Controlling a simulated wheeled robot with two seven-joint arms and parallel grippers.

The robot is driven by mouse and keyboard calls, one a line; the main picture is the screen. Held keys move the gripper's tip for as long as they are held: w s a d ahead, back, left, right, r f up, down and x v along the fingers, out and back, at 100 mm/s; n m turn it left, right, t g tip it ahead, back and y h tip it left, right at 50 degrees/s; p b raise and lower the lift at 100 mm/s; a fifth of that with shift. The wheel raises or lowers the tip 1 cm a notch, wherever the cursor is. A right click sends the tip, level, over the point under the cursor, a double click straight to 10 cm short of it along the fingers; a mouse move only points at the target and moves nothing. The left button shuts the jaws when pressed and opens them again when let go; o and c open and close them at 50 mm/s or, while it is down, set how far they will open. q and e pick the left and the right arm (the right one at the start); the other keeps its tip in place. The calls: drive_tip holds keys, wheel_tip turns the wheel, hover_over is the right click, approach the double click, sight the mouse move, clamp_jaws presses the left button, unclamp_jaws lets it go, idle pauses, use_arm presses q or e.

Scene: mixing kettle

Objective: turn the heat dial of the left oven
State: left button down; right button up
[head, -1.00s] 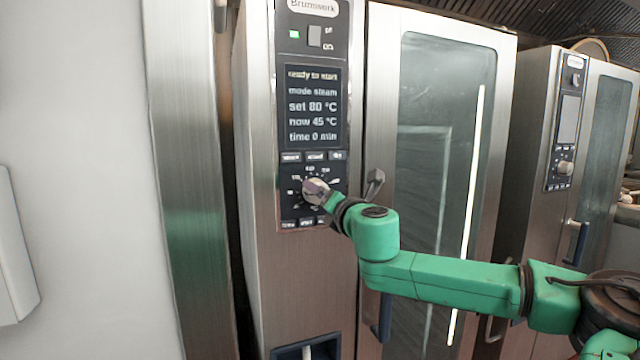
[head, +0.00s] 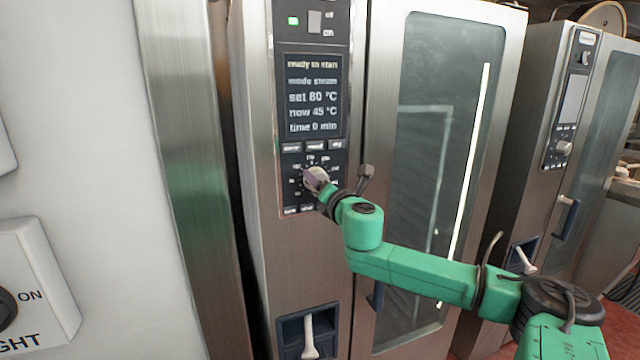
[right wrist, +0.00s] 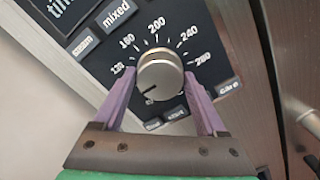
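The left oven (head: 300,255) has a dark control panel with a lit screen (head: 312,97) reading "ready to start", mode steam, set 80 °C, now 45 °C, time 0 min. Its round silver heat dial (right wrist: 160,76) sits below the screen in a ring of temperature marks. In the right wrist view the dial's dark pointer line points down-left. My right gripper (right wrist: 160,72) has its two purple fingers on either side of the dial, very close to its edges. I cannot tell whether they press on it. In the head view the gripper partly covers the dial (head: 314,178). My left gripper is not in view.
Below is a recessed box with a white handle (head: 310,335). A second oven (head: 560,130) stands to the right. A white wall with an ON switch (head: 30,290) is at the left.

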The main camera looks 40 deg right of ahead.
drive_tip(key=shift+f+m+b, duration=0.15)
drive_tip(key=shift+m+b, duration=0.25)
drive_tip(key=shift+m, duration=0.2)
drive_tip(key=shift+m+b, duration=0.3)
drive_tip(key=shift+m, duration=1.1)
drive_tip(key=o, duration=1.3)
